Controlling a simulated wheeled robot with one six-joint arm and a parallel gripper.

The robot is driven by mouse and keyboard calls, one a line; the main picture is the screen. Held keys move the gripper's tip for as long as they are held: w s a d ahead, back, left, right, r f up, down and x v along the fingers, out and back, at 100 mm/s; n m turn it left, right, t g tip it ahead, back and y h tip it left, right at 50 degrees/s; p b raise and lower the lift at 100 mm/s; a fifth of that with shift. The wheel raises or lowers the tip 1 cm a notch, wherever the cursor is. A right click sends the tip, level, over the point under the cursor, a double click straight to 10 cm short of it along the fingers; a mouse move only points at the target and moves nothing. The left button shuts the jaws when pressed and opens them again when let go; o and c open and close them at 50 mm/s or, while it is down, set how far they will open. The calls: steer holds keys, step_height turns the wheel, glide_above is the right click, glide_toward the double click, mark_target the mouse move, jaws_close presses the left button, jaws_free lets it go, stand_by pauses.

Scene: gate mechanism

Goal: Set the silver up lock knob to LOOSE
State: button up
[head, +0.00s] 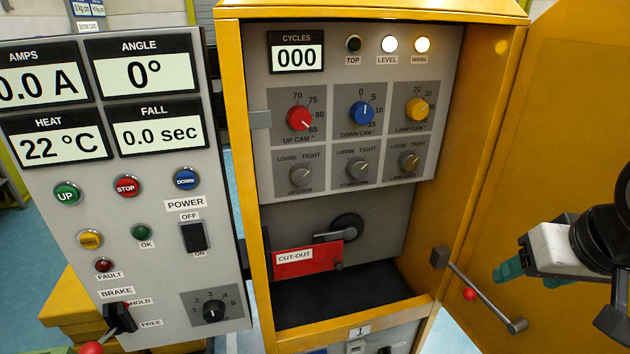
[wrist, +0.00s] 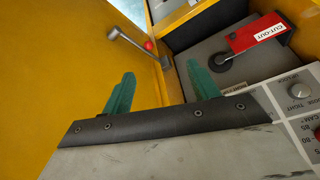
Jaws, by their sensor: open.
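The silver up lock knob (head: 300,177) is on the grey panel inside the yellow cabinet, leftmost in the lower row. LOOSE is printed at its upper left and TIGHT at its upper right. Its pointer seems to lean toward TIGHT, though it is small to read. In the wrist view the knob (wrist: 299,90) shows at the right edge. My gripper (head: 510,268) is at the right of the head view, in front of the open yellow door and well apart from the knob. In the wrist view its green fingers (wrist: 160,74) are spread, with nothing between them.
The yellow door (head: 560,150) stands open on the right, with a red-knobbed rod (head: 490,307) near its lower edge. Below the knobs is a red CUT-OUT flag (head: 308,260). Silver down-cam and brass lamp-cam lock knobs (head: 409,163) sit right of the up lock.

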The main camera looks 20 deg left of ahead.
steer(key=w+a+n+t+y, duration=0.1)
steer(key=w+a+t+y, duration=0.1)
steer(key=w+a, duration=0.6)
steer(key=n+t+y, duration=0.2)
steer(key=t+y, duration=0.5)
steer(key=t, duration=0.1)
glide_toward(303, 178)
steer(key=x, duration=0.8)
steer(key=shift+w+a, duration=0.15)
steer(key=shift+a, duration=0.05)
steer(key=c, duration=1)
